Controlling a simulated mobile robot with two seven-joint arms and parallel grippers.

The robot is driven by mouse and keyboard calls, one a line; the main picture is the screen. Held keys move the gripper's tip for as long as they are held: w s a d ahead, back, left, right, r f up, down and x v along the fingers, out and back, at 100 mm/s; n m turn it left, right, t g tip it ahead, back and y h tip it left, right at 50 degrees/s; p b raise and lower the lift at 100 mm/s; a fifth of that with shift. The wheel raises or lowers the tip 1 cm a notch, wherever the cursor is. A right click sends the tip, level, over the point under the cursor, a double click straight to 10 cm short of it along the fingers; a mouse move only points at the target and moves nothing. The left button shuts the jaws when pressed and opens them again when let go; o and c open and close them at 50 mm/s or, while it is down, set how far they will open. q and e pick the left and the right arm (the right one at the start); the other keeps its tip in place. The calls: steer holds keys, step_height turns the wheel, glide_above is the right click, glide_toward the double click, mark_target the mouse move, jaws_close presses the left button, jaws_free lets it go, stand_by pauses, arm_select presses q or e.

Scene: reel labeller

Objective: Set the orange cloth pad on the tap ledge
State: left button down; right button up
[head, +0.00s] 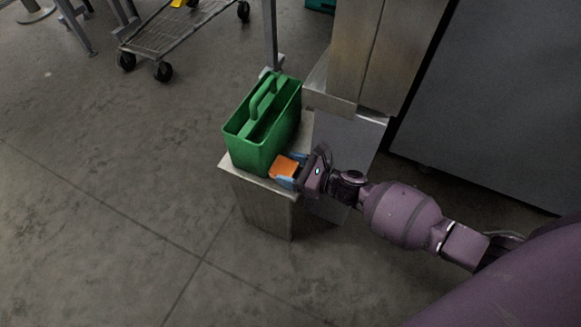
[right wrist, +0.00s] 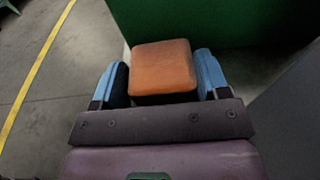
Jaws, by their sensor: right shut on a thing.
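The orange cloth pad (head: 284,166) is at my right gripper (head: 285,171), beside the green caddy. In the right wrist view the pad (right wrist: 163,68) sits between the two blue fingertips of the gripper (right wrist: 163,80), which is shut on it. The metal ledge (head: 237,171) is a small box-shaped stand, and the pad is over its front right part. I cannot tell whether the pad touches the ledge top. My left gripper is not in view.
A green caddy (head: 258,146) with a handle stands on the ledge, close behind the pad. A metal column (head: 353,60) rises behind, with a large grey panel (head: 480,110) at right. A wheeled cart (head: 165,38) stands at the upper left. The floor at left is clear.

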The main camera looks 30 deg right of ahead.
steer(key=o, duration=0.9)
